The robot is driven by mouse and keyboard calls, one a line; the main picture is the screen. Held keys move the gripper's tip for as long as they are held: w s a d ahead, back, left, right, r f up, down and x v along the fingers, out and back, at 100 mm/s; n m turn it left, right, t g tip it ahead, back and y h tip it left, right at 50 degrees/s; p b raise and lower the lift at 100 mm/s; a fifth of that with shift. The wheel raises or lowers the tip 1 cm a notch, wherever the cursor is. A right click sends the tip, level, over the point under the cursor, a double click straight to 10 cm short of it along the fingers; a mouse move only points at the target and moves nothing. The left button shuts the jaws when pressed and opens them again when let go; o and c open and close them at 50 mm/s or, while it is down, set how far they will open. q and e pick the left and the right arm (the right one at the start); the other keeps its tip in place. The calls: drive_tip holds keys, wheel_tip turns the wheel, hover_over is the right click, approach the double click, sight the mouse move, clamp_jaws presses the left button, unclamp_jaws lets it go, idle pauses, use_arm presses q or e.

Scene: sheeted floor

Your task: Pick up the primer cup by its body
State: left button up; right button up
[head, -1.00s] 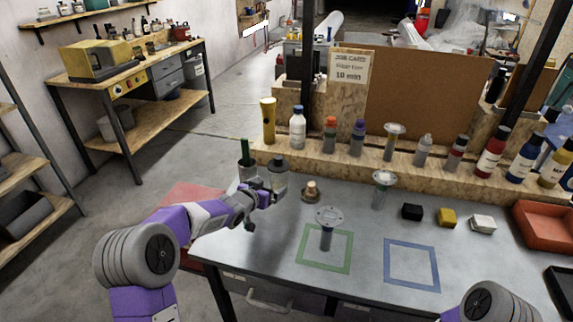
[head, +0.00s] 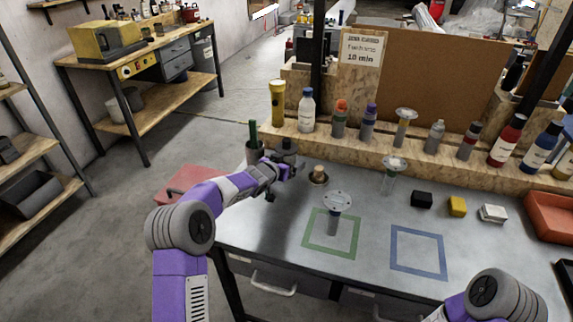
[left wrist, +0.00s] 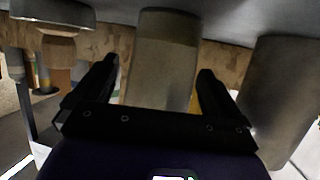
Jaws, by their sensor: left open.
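A grey cup with a dark top (head: 287,146), which I take to be the primer cup, stands upright at the table's back left, partly hidden by my left gripper. My left gripper (head: 296,168) is right in front of it. In the left wrist view, the open fingers (left wrist: 160,85) have a pale cylinder with an olive band (left wrist: 165,62) between them, probably this cup. Gaps show on both sides of it. My right gripper is out of view; only part of my right arm shows at the lower right.
A pot with a green handle (head: 253,150) stands close on the left. A small wooden-topped piece (head: 318,177) is close on the right. A disc-topped stand (head: 337,202) is at the green square. The blue square (head: 418,251) is empty. Bottles line the back ledge.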

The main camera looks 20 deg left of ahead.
use_arm(q)
drive_tip(key=shift+c, duration=0.2)
drive_tip(key=c, duration=1)
drive_tip(key=shift+r, duration=0.1)
